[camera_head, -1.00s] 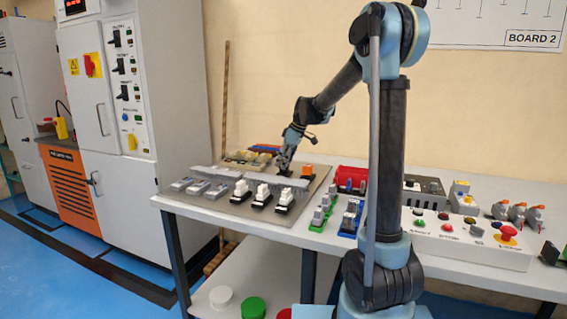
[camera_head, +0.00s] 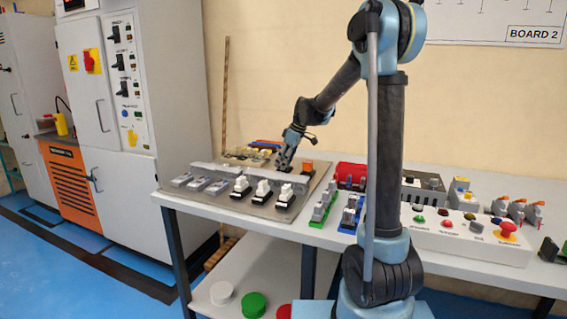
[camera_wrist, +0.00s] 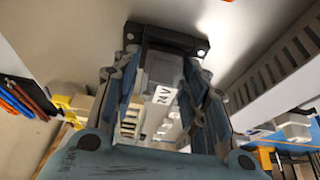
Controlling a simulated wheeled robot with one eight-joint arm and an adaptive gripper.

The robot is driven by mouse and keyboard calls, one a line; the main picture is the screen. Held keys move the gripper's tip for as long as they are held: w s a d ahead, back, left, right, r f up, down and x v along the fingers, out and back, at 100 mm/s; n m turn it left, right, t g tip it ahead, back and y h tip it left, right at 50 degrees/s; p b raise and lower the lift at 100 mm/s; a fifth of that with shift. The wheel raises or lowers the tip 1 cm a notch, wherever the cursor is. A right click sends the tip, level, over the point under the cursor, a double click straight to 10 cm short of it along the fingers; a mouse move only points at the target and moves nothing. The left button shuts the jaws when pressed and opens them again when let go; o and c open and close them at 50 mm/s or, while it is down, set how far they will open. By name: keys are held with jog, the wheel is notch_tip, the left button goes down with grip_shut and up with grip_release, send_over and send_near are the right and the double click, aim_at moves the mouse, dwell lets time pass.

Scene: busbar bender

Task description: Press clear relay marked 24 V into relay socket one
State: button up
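The clear relay (camera_wrist: 163,72) is between the two fingers of my gripper (camera_wrist: 165,62) in the wrist view. A black relay socket (camera_wrist: 172,38) lies at the relay's far end. I cannot tell whether the relay is seated in it or just touching it. In the head view my gripper (camera_head: 284,165) is low over the back right of the grey mounting plate (camera_head: 225,201). The relay is too small to make out there, and no socket number is readable.
White-topped black parts (camera_head: 262,190) and grey parts (camera_head: 200,184) stand along the plate's front. A grey slotted duct (camera_wrist: 275,72) runs close beside my gripper. An orange block (camera_head: 307,167) is just right of it. A red box (camera_head: 350,173) stands farther right.

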jog(key=shift+w, duration=0.2)
jog(key=v, duration=1.2)
jog(key=shift+s, duration=0.1)
jog(key=shift+c, duration=0.3)
